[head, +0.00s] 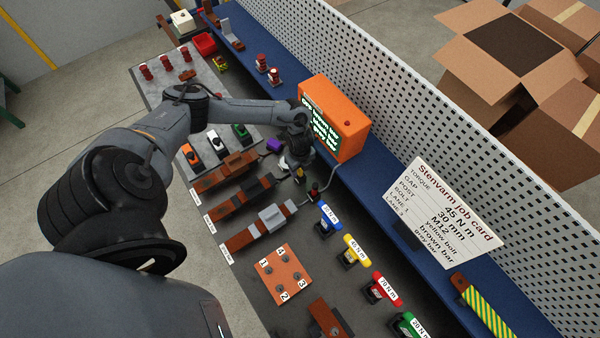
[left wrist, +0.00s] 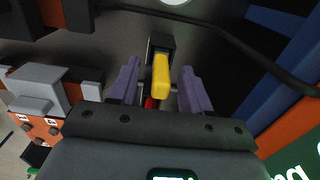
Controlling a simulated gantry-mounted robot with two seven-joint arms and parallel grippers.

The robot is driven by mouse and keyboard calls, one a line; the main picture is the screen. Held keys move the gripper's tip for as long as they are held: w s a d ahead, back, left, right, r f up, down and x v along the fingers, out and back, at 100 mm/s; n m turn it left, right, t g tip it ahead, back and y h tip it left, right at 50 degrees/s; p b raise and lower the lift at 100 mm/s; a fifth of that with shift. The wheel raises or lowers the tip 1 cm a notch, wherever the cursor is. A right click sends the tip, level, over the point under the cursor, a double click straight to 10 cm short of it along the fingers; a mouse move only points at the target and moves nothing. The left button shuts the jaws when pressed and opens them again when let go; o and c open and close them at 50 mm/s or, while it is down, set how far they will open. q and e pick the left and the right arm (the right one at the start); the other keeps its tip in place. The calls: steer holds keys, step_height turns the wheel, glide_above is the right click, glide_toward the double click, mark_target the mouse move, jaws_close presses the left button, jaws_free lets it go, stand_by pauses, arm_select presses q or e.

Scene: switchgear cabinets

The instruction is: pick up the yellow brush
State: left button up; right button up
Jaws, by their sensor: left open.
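The yellow brush shows in the left wrist view as a yellow block-like piece (left wrist: 160,76) with a black part at its far end. It stands between the two spread fingers of my left gripper (left wrist: 158,90), with a gap on both sides. In the head view my left gripper (head: 297,168) reaches down over the bench beside the orange display box, and only a small yellow bit (head: 300,172) shows at its tip. The left gripper is open and holds nothing. Most of the brush is hidden in the head view. My right gripper is not in view.
The orange box (head: 348,128) stands close behind the gripper. Brown bars with grey blocks (head: 272,217) lie nearby. A red-topped piece (head: 314,190) and a grey cable (head: 333,180) are close by. Several coloured torque tools (head: 355,250) line the bench toward the job card (head: 440,215).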

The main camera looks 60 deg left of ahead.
arm_select(q)
jaws_close()
stand_by(0.5)
steer(key=shift+r, duration=0.2)
